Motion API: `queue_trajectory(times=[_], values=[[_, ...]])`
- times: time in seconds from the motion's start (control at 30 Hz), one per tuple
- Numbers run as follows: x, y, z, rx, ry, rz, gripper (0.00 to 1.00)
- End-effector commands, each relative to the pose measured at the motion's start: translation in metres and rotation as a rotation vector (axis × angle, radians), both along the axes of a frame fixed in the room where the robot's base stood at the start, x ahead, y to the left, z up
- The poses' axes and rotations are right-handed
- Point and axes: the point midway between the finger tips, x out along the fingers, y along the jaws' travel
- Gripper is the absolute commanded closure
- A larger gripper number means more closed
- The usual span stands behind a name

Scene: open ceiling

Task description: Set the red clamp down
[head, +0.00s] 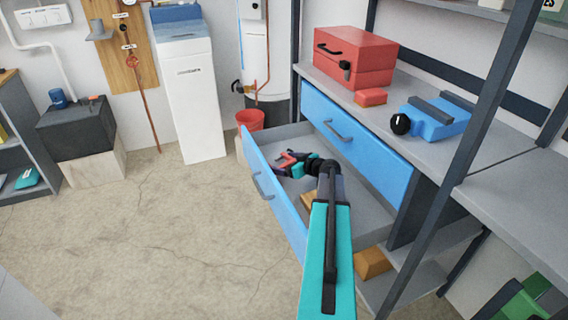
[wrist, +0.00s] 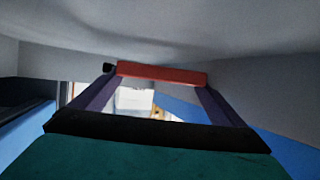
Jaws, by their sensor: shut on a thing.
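The red clamp (head: 290,156) is held in my gripper (head: 287,166), inside or just over the open drawer (head: 281,212) of the workbench. In the wrist view, the clamp (wrist: 162,74) shows as a red bar with a dark end, lying across between the two purple fingers of my gripper (wrist: 155,84). My gripper is shut on it. The drawer has a blue front and a grey interior. I cannot tell whether the clamp touches the drawer floor. My arm hides part of the drawer, where a small tan object (head: 308,201) lies.
A dark rack post (head: 455,150) stands right of my arm. A red bucket (head: 250,119) stands behind the drawer. The floor at left is clear.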

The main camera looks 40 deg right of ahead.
Motion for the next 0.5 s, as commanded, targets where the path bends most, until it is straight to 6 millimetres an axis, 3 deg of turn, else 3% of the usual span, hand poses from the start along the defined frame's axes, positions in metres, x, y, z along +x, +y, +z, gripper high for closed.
queue_trajectory(times=[0.03, 0.5], values=[[-0.0017, 0.0018, -0.0110, 0.010, 0.009, 0.000, 0.03], [-0.0018, 0.0015, -0.0085, 0.010, 0.010, 0.000, 0.00]])
